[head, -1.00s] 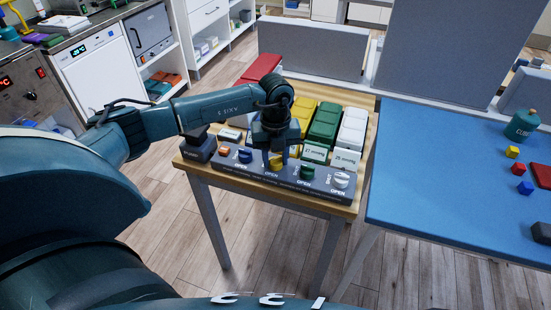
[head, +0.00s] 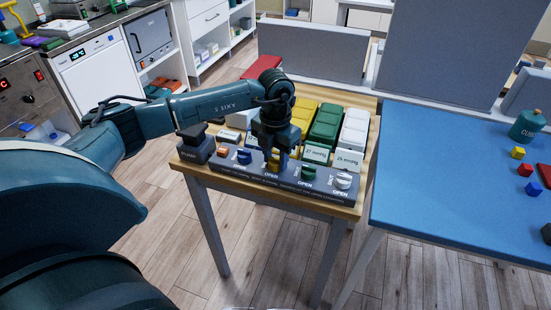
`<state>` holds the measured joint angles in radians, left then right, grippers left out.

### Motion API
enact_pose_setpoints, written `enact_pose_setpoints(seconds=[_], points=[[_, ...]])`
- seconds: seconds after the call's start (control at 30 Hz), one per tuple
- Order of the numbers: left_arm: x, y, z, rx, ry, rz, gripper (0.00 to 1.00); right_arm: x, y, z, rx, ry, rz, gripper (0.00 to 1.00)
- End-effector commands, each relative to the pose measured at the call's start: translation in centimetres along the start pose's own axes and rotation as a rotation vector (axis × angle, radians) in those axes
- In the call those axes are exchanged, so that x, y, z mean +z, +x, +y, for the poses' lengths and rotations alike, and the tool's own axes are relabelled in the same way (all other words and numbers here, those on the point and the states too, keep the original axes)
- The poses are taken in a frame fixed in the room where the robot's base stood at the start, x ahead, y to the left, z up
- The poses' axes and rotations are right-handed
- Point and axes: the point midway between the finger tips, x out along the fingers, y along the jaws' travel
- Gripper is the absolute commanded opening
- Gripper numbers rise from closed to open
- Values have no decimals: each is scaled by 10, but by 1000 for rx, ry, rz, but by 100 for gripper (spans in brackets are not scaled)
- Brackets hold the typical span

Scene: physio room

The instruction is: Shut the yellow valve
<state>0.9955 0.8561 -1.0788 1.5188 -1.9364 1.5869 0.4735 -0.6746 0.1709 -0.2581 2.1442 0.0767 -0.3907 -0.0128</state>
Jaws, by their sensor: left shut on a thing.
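The yellow valve (head: 274,164) is a small knob on a dark panel (head: 232,172) along the front of the wooden table. My left gripper (head: 273,156) points down over it and is shut on it. The fingers hide most of the knob, so I cannot tell which way it is turned. Beside it on the panel are a blue valve (head: 244,156) to the left, and a green valve (head: 308,173) and a white valve (head: 343,180) to the right. My right gripper is not in the view.
Behind the panel stand yellow (head: 303,117), green (head: 324,128) and white (head: 352,132) cushions with pressure displays. A dark box (head: 196,149) stands at the table's left end.

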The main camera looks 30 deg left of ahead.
Motion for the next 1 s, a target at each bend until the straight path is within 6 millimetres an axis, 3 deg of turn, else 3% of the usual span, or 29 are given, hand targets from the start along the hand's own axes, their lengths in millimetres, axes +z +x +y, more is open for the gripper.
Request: enact_pose_setpoints(seconds=[0.7, 0.73, 1.0], points=[[1, -1, 0, 0, 79, -3, 11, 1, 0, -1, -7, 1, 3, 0], [1, -1, 0, 0, 79, -3, 35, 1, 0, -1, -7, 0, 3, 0], [0, -1, 0, 0, 78, -2, 55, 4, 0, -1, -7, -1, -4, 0]])
